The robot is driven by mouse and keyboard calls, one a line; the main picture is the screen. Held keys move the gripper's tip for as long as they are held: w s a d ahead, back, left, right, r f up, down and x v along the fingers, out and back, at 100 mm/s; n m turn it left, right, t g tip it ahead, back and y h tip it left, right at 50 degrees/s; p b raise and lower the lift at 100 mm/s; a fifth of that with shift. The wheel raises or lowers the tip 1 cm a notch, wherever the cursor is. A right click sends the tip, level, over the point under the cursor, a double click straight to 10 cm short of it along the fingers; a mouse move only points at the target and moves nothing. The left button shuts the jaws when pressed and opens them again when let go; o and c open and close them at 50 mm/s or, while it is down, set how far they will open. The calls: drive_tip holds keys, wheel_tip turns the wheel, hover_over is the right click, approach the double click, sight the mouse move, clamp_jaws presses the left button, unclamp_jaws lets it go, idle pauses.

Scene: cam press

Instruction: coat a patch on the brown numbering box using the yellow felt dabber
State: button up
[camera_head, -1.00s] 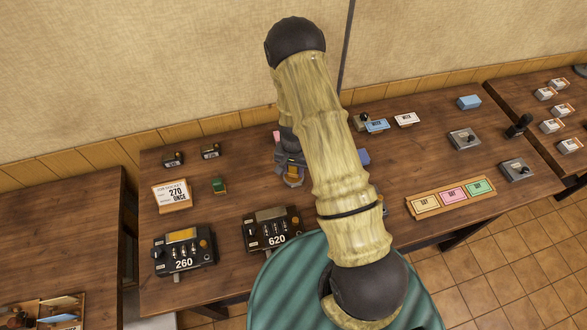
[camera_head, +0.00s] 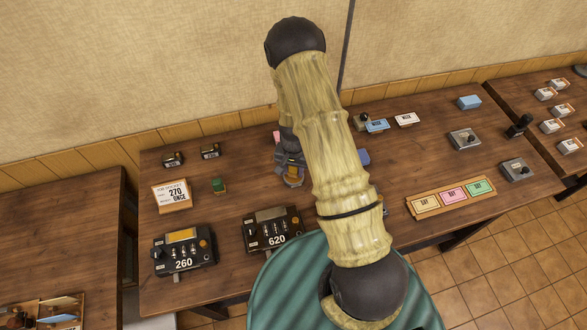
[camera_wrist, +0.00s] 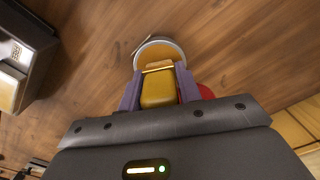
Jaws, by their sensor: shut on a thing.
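My gripper (camera_wrist: 160,88) is shut on the yellow felt dabber (camera_wrist: 158,90), its purple fingers on either side of the yellow body. The dabber's round, pale-rimmed end shows beyond the fingertips. In the head view my gripper (camera_head: 291,165) is over the middle of the table, behind the box marked 620, with the dabber's orange-yellow body (camera_head: 293,178) just below it. Two dark numbering boxes stand at the front left: 260 (camera_head: 184,252) with a yellow panel, and 620 (camera_head: 272,232) with a dull brownish panel. I cannot tell for certain which is the brown one.
A card reading 270 ONCE (camera_head: 172,195) and a small green block (camera_head: 218,185) lie left of my gripper. A tray of coloured cards (camera_head: 451,200) is at right. In the wrist view a dark box (camera_wrist: 22,52) fills the upper left. My arm hides the table's centre.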

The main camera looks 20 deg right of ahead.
drive_tip(key=shift+r+p, duration=2.4)
drive_tip(key=shift+r, duration=1.1)
drive_tip(key=shift+f, duration=0.1)
